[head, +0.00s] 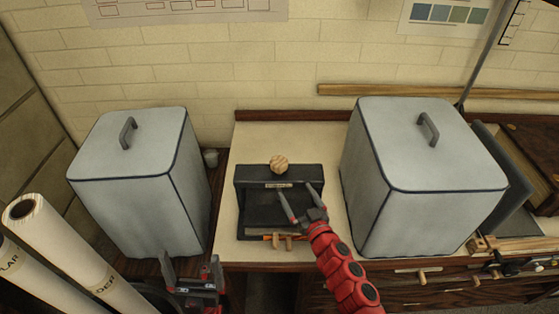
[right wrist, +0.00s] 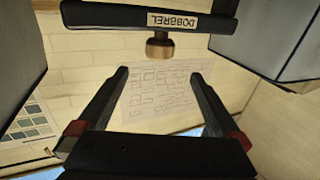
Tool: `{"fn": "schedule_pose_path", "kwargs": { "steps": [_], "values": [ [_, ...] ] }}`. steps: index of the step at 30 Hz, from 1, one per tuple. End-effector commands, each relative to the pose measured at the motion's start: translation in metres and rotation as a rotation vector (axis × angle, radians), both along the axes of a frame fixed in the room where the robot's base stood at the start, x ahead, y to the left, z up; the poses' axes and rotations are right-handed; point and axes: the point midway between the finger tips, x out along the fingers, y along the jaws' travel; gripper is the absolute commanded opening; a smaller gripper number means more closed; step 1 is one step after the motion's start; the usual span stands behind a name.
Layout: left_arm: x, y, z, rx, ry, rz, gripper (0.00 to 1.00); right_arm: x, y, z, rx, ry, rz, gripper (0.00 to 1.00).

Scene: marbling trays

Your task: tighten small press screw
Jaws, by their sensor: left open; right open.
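The small press (head: 262,205) is a dark frame on the pale bench top, with a crossbar and a label. Its screw has a round wooden knob (head: 279,164) on top of the crossbar. In the right wrist view the labelled crossbar (right wrist: 110,16) and the knob (right wrist: 160,49) show upside down. My right gripper (head: 298,188) is open in front of the crossbar. In its wrist view its fingertips (right wrist: 160,74) are spread to either side of the knob's line, apart from it and empty. My left gripper (head: 190,261) is open and empty at the lower left, away from the press.
Large grey lidded boxes stand on both sides of the press, one left (head: 135,185) and one right (head: 425,190). Paper rolls (head: 65,250) lean at the lower left. Small wooden pieces (head: 283,242) lie at the press's front. Bare bench (head: 285,136) shows behind the knob.

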Motion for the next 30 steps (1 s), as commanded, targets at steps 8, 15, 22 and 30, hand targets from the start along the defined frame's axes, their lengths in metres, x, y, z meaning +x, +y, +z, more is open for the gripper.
{"fn": "schedule_pose_path", "kwargs": {
  "steps": [8, 15, 22, 30],
  "values": [
    [0.000, 0.000, 0.013, 0.000, 0.000, 0.000, 1.00, 0.048, 0.018, 0.003, 0.003, 0.000, -0.005, 1.00],
    [0.000, 0.000, 0.012, 0.000, 0.000, 0.000, 1.00, 0.084, 0.033, 0.001, 0.003, -0.001, -0.004, 1.00],
    [0.000, 0.000, 0.004, 0.000, 0.000, 0.000, 1.00, 0.114, 0.045, -0.002, 0.001, 0.000, -0.004, 1.00],
    [0.000, 0.000, 0.000, 0.000, 0.000, 0.000, 1.00, 0.129, 0.053, -0.001, 0.000, 0.001, -0.001, 1.00]
  ]
}}
